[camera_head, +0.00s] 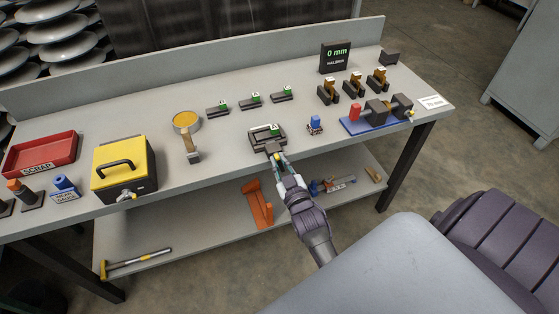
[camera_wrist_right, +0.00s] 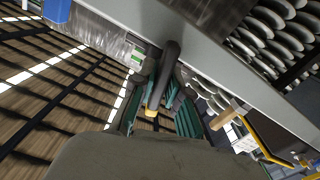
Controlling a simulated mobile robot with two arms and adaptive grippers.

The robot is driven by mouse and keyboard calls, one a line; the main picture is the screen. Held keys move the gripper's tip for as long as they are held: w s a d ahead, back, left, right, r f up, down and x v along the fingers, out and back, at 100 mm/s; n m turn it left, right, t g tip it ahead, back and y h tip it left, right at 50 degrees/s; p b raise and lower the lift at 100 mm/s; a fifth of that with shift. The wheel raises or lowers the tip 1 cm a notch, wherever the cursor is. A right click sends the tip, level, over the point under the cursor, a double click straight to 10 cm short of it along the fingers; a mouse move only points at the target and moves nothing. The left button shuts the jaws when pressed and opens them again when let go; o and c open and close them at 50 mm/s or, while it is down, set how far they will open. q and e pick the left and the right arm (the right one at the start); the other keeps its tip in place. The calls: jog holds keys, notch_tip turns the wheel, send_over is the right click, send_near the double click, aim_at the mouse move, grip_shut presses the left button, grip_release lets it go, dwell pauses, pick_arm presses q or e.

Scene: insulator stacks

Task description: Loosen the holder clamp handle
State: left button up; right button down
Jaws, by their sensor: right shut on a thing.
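The holder (camera_head: 266,131), a dark frame with a pale, green-marked piece on it, sits near the front edge of the grey bench. My right gripper (camera_head: 279,163) reaches up to its front side from below. In the right wrist view a dark bar, seemingly the clamp handle (camera_wrist_right: 172,62), runs between the teal-padded fingers of my right gripper (camera_wrist_right: 160,105), which are shut on it. A yellow tip (camera_wrist_right: 151,109) shows at the near end of the bar. The far end of the bar and its joint to the holder are not clear. My left gripper is not in view.
A small blue-topped piece (camera_head: 315,124) stands right of the holder, and a blue-based fixture (camera_head: 378,118) farther right. A yellow box (camera_head: 124,168) and red scrap tray (camera_head: 41,154) stand left. A display (camera_head: 335,57) reads 0 mm. An orange object (camera_head: 257,205) lies on the lower shelf.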

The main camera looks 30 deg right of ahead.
jog(key=shift+r+m, duration=0.1)
jog(key=shift+m, duration=0.7)
jog(key=c, duration=1.2)
grip_release()
jog(key=shift+w, duration=0.1)
jog(key=v, duration=1.2)
